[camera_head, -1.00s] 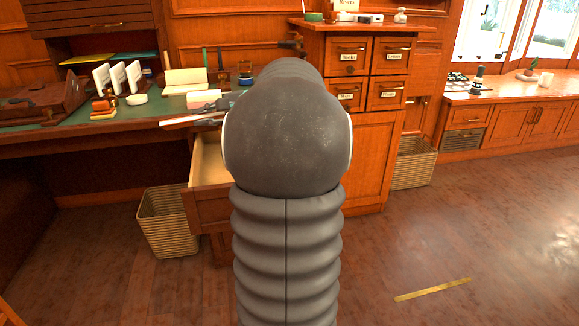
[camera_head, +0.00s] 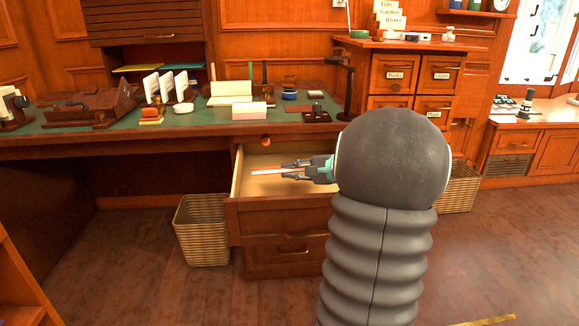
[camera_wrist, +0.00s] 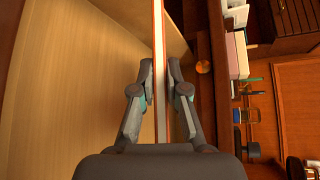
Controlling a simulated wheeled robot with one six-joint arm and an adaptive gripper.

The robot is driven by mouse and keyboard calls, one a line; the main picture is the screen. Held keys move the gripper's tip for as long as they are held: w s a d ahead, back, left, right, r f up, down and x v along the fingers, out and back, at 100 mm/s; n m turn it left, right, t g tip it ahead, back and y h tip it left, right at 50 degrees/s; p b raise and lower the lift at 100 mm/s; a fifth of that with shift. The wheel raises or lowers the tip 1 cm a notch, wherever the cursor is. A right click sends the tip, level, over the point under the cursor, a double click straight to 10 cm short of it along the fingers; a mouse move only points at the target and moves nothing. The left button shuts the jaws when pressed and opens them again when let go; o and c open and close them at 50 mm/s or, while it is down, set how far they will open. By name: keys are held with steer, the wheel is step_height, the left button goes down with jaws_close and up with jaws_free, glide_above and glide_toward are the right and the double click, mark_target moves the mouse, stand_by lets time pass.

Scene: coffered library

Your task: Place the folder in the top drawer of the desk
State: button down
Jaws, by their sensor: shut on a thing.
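The folder (camera_head: 264,172) shows nearly edge-on as a thin pale and reddish strip. My gripper (camera_head: 283,171) is shut on it and holds it roughly level over the open drawer. The top drawer (camera_head: 254,188) of the desk (camera_head: 120,141) is pulled out, with a pale, empty-looking interior. In the wrist view the folder (camera_wrist: 159,50) runs edge-on between the two fingertips (camera_wrist: 159,75), with the drawer's interior (camera_wrist: 75,85) to its left. My arm hides the drawer's right part. I cannot tell whether the folder is below the drawer's rim.
The desktop's front edge lies close behind the drawer, right of the folder in the wrist view. A pink-and-white block (camera_head: 249,112) and a lamp (camera_head: 345,88) stand on the desktop. A wicker basket (camera_head: 202,232) stands left of the drawer. A cabinet (camera_head: 411,75) rises at right.

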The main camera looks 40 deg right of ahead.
steer(key=shift+w+d+f, duration=0.15)
steer(key=shift+w+d, duration=0.3)
steer(key=shift+w, duration=0.3)
steer(key=shift+w+d+f, duration=0.15)
steer(key=shift+w+d, duration=0.35)
steer(key=shift+w, duration=0.25)
steer(key=shift+w+d+f, duration=0.15)
steer(key=shift+w+d, duration=0.3)
steer(key=shift+w, duration=0.3)
steer(key=shift+w+d+f+p, duration=0.25)
steer(key=shift+w+d, duration=0.15)
steer(key=shift+w, duration=0.2)
steer(key=shift+w+d+f+p, duration=0.1)
steer(key=shift+w+d+f, duration=0.1)
steer(key=shift+w+d, duration=0.3)
steer(key=shift+a+f, duration=0.15)
steer(key=shift+a, duration=0.05)
steer(key=shift+f, duration=0.1)
steer(key=shift+f+b, duration=0.3)
steer(key=shift+b, duration=0.1)
steer(key=shift+f+b, duration=0.25)
steer(key=shift+b, duration=0.05)
steer(key=c, duration=1.2)
jaws_free()
